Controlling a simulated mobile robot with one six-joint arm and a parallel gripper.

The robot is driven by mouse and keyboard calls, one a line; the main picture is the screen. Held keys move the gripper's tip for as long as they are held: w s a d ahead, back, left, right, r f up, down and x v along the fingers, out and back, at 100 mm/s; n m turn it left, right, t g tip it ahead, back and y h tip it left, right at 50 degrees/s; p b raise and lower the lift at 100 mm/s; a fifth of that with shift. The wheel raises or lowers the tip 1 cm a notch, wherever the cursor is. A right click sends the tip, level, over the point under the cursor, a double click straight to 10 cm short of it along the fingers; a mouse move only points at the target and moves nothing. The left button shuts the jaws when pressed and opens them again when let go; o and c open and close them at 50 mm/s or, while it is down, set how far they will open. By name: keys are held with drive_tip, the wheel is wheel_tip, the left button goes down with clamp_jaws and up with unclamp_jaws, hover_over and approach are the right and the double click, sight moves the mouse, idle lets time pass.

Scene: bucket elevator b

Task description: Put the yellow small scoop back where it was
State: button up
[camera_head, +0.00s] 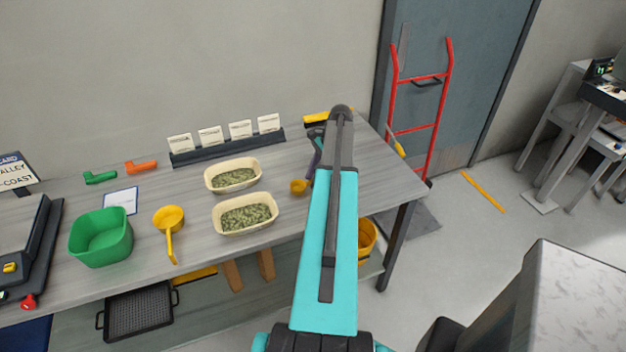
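A small yellow scoop (299,187) shows at the right part of the table, just left of my teal arm. Its bowl is visible; the rest is hidden behind the arm. My gripper (314,160) shows only in part, as dark pieces beside the arm just above the scoop. Its fingertips are mostly hidden, so I cannot tell whether it is open, shut or holding the scoop. I cannot tell whether the scoop touches the table. A larger yellow scoop (169,221) lies farther left, its handle pointing to the front edge.
Two cream trays (214,231) of green pellets stand left of the small scoop. A green tub (101,238) and a scale (28,240) are at the left. Label cards (240,129) line the back. A yellow bucket (367,236) and red hand truck (441,110) are right.

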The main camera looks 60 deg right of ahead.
drive_tip(key=b+v, duration=0.3)
drive_tip(key=v, duration=0.8)
idle(0.8)
